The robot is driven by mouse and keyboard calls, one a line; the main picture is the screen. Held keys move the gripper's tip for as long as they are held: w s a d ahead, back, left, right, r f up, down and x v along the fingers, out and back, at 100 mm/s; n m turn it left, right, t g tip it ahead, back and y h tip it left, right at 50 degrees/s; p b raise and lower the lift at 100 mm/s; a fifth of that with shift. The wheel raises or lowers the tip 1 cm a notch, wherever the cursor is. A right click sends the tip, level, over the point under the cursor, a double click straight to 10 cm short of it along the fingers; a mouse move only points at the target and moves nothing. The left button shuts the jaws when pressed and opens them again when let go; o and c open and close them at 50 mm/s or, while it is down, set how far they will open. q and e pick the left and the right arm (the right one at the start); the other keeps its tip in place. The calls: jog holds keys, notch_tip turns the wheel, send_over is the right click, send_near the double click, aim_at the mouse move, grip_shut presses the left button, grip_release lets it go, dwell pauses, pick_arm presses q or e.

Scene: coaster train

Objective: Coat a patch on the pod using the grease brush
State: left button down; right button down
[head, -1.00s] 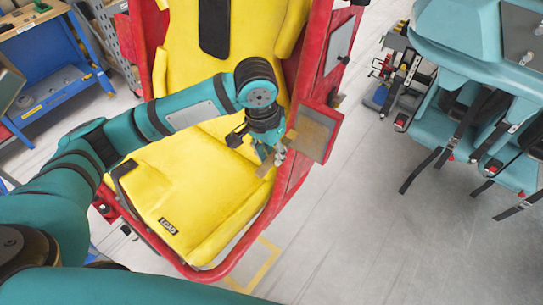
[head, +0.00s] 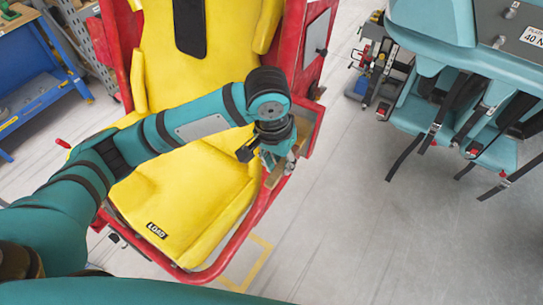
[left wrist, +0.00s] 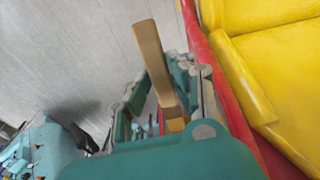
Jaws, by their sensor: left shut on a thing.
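The pod, with a red frame and a yellow seat (head: 185,185), fills the middle of the head view. My left gripper (head: 279,163) is at the pod's right side, beside a small red-edged panel (head: 309,124). In the left wrist view, the left gripper (left wrist: 168,100) is shut on the grease brush (left wrist: 150,60), whose flat tan wooden part sticks out past the fingers. The brush's bristles cannot be made out. Whether the brush touches the panel cannot be told, as my arm hides part of it. My right gripper is not in view.
A teal seat unit (head: 460,80) with hanging black straps stands at the right. A cart with small equipment (head: 371,68) is behind it. A blue workbench (head: 40,95) is at the far left. The grey floor (head: 400,240) at lower right is clear.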

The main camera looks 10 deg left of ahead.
aim_at(275, 172)
pick_arm(q)
jog(key=shift+w+a+r, duration=1.5)
jog(key=shift+a+r, duration=0.1)
jog(key=shift+a, duration=1.25)
jog(key=s+d, duration=0.3)
jog(key=d, duration=0.4)
jog(key=shift+d, duration=0.35)
jog(key=shift+s+a+r, duration=0.2)
jog(key=shift+s+a, duration=0.15)
jog(key=shift+s, duration=0.55)
jog(key=shift+s+a+r, duration=0.2)
jog(key=shift+s+a, duration=0.15)
jog(key=shift+s, duration=0.5)
jog(key=shift+s+a+r, duration=0.2)
jog(key=shift+s+a, duration=0.15)
jog(key=shift+s, duration=0.55)
jog(key=shift+s, duration=0.1)
